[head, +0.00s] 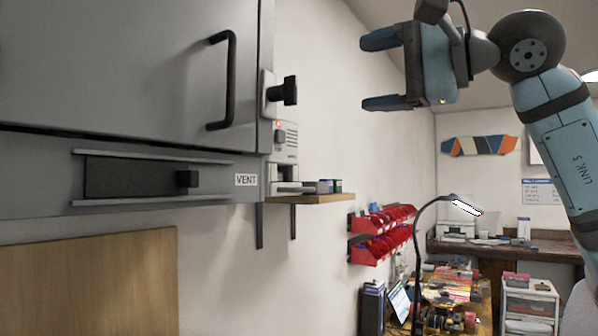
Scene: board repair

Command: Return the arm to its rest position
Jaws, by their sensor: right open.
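My right gripper (380,71) is raised high at the upper right of the head view. Its two blue fingers are spread apart and point left, with nothing between them. My right arm (560,130) comes up from the right edge and bends over to the gripper. The gripper appears in front of the wall and touches nothing that I can see. My left gripper is not in view.
A grey cabinet (110,60) with a black handle (230,80) and a VENT drawer (130,177) fills the left. A small shelf (312,199) and red bins (380,232) are on the wall. A desk lamp (418,240) stands over a cluttered bench at lower right.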

